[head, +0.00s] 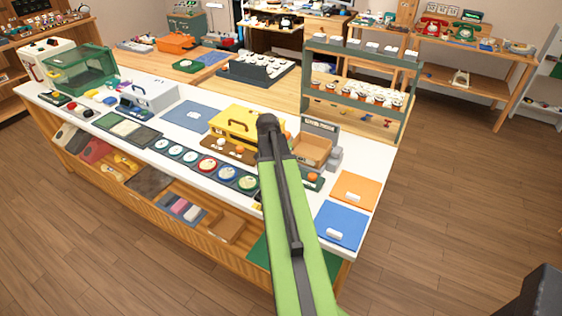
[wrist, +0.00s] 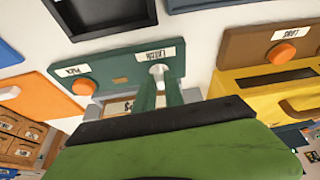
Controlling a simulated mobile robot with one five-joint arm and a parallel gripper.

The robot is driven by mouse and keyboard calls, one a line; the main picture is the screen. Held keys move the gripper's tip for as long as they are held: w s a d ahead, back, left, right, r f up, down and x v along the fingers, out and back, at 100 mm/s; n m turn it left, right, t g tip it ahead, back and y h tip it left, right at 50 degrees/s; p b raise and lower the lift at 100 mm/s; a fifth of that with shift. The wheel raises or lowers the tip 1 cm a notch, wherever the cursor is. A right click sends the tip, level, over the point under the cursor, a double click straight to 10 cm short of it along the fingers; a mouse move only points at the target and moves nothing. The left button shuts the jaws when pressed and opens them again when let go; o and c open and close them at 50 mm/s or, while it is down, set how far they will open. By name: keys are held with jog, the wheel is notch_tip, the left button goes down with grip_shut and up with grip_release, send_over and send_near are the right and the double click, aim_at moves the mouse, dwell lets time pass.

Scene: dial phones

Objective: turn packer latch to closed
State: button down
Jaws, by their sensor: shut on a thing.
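In the wrist view the packer's dark green panel (wrist: 118,66) carries upside-down white labels, one reading LATCH (wrist: 155,53) and one reading PACK. The small pale latch knob (wrist: 157,71) sits beside the LATCH label. My gripper (wrist: 159,82) has its two green fingers closed around this knob. The knob's lower part is hidden between the fingers, so I cannot tell the latch's setting. An orange knob (wrist: 83,87) is on the same panel by the PACK label. In the head view my green arm covers the gripper and the latch; part of the green panel (head: 316,182) shows beside it.
A tan open box (head: 312,150) stands behind the panel on the white counter. A yellow case (head: 232,122) and a brown panel with an orange knob (wrist: 282,54) are close by. Orange (head: 354,190) and blue (head: 340,224) mats lie to the right.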

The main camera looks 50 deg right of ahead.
jog(key=shift+m, duration=0.5)
jog(key=c, duration=1.4)
grip_release()
jog(key=shift+c, duration=0.2)
jog(key=p+v, duration=1.6)
jog(key=v, duration=0.1)
jog(key=shift+w+r, duration=0.25)
